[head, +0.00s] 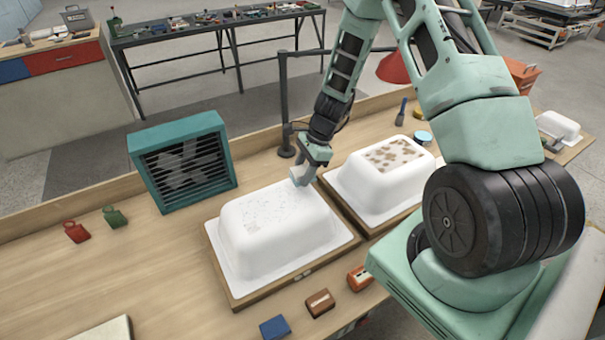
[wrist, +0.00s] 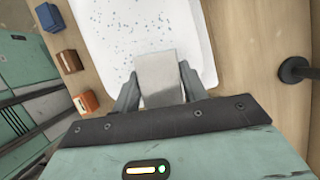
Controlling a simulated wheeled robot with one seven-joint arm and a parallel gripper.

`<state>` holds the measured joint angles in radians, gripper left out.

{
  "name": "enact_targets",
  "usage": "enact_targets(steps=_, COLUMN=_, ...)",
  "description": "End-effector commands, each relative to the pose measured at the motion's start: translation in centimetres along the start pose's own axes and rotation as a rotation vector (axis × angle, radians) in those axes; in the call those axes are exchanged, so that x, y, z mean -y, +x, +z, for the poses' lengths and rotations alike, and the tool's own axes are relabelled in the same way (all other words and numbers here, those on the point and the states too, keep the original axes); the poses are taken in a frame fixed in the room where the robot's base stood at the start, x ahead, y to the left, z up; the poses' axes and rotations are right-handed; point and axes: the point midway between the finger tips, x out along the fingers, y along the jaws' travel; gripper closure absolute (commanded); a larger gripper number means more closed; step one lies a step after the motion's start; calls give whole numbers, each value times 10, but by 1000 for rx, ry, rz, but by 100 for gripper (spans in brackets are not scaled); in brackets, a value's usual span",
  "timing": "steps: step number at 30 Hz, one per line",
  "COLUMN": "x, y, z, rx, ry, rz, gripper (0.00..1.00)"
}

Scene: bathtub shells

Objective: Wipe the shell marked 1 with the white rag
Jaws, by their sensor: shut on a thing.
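The left upturned white shell (head: 270,225), with grey specks on top, sits on a wooden board; it also fills the upper wrist view (wrist: 105,20). A second white shell (head: 375,190), with brown patches on top, sits to its right. I cannot read a number on either. My gripper (head: 304,172) is at the far right end of the speckled shell's top. In the wrist view my gripper (wrist: 157,82) is shut on a flat pale grey-white piece (wrist: 160,75), apparently the white rag. I cannot tell whether it touches the shell.
A teal fan box (head: 183,165) stands behind left of the speckled shell. A dark lamp stand (head: 286,140) rises close behind my gripper. Blue (head: 275,327), brown (head: 320,302) and orange (head: 360,278) blocks lie in front. The bench's left part is mostly clear.

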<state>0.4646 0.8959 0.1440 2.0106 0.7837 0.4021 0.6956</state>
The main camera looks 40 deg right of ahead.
Motion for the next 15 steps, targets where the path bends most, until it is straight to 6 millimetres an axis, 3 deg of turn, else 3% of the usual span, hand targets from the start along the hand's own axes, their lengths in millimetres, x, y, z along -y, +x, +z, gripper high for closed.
enact_targets(steps=15, x=2, y=-46, z=16, rx=0, ry=-5, rz=1, gripper=82)
